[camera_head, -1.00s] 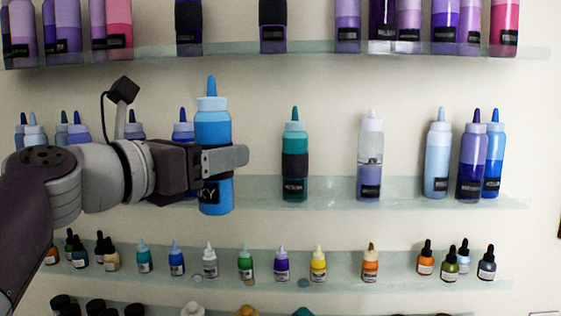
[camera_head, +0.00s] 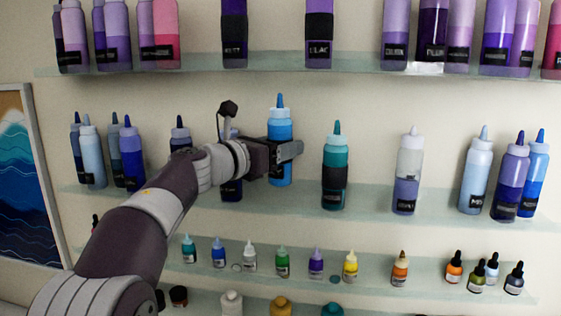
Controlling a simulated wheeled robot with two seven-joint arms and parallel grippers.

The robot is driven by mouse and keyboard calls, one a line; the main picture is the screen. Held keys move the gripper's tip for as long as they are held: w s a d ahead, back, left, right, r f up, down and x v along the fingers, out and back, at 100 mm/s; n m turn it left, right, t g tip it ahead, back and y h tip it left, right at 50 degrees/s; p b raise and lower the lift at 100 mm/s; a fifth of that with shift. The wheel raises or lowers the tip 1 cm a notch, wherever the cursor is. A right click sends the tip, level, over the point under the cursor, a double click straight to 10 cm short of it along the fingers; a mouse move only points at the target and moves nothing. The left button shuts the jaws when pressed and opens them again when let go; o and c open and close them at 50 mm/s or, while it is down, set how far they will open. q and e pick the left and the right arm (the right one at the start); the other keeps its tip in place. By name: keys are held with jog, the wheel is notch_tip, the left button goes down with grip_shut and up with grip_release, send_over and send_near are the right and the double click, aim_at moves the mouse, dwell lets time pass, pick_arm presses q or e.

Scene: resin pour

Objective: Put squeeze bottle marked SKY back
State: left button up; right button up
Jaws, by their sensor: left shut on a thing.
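The blue SKY squeeze bottle (camera_head: 281,129) is upright in the camera_head view, at the height of the middle shelf (camera_head: 375,211), left of the teal bottle. My left gripper (camera_head: 286,150) is shut around its middle and hides its label. The bottle's lower end shows near the shelf; I cannot tell whether it touches it. My right gripper is not in view.
A teal bottle (camera_head: 335,169) stands just right of the held bottle. A dark blue bottle (camera_head: 231,188) stands just left, partly behind my arm. A half-clear bottle (camera_head: 408,174) stands further right. Small dropper bottles line the lower shelf (camera_head: 375,278). The upper shelf (camera_head: 340,65) holds purple bottles.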

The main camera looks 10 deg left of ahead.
aim_at(282, 167)
pick_arm(q)
jog(key=f, duration=0.2)
jog(key=f+p, duration=0.1)
jog(key=f, duration=0.1)
jog(key=shift+w+d+f, duration=0.1)
jog(key=shift+w+d, duration=0.05)
jog(key=shift+w, duration=0.1)
jog(key=shift+f+b, duration=0.35)
jog(key=shift+b, duration=0.1)
jog(key=o, duration=1)
jog(key=shift+o, duration=0.2)
jog(key=shift+r, duration=0.15)
